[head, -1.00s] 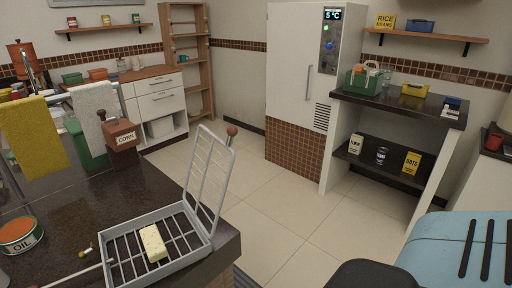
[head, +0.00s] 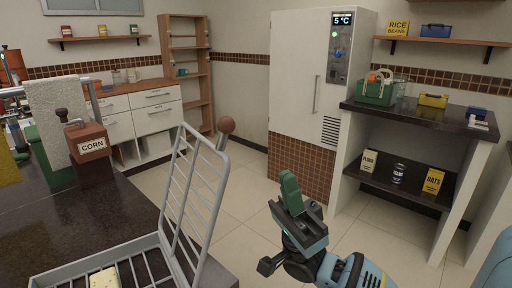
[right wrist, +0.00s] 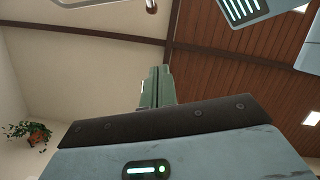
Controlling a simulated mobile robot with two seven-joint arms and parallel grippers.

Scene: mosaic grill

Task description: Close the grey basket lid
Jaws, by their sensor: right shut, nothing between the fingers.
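The grey basket (head: 98,262) sits on the dark counter at the lower left of the head view, partly cut off by the bottom edge. Its wire lid (head: 190,200) stands open, nearly upright, with a round brown knob (head: 227,125) on its top corner. A pale yellow block (head: 104,278) lies in the basket. My right gripper (head: 290,190) is to the right of the lid, pointing up, shut and empty, apart from the lid. Its green fingers (right wrist: 157,88) are together in the right wrist view. My left gripper is out of view.
Beyond are a white fridge (head: 310,85) and a shelf unit with a green crate (head: 376,92). The tiled floor (head: 245,185) between is clear.

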